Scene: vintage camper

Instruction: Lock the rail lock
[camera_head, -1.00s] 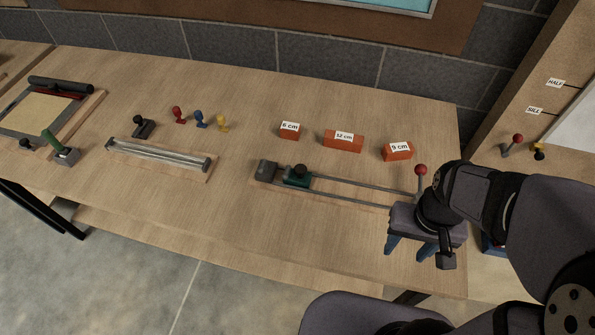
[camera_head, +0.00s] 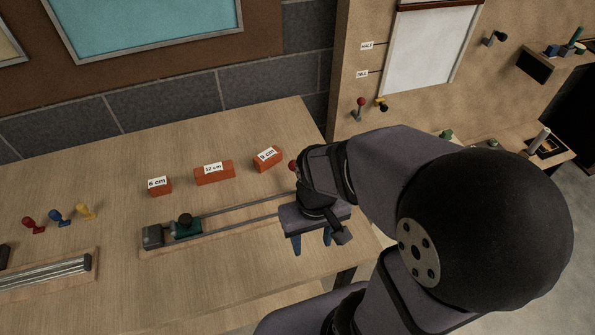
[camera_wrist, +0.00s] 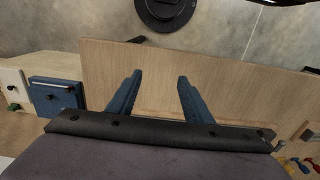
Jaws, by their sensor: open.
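A rail device lies on the table in the head view, with two parallel metal rails (camera_head: 238,213), a green carriage (camera_head: 186,227) with a black knob and a grey end block (camera_head: 152,237) at the left. The carriage sits close to the end block. A red-balled lever (camera_head: 293,166) stands at the right end, mostly hidden behind my gripper (camera_head: 312,242). My gripper is open and empty at the rail's right end, its blue fingers apart. In the wrist view, the open fingers (camera_wrist: 159,76) point over the table's edge area with nothing between them.
Three orange blocks marked 6 cm (camera_head: 160,187), 12 cm (camera_head: 214,174) and 9 cm (camera_head: 267,159) stand behind the rail. Red, blue and yellow-handled pieces (camera_head: 60,217) are at the left. A wall panel with small levers (camera_head: 360,107) rises at the right. The table front left of my gripper is clear.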

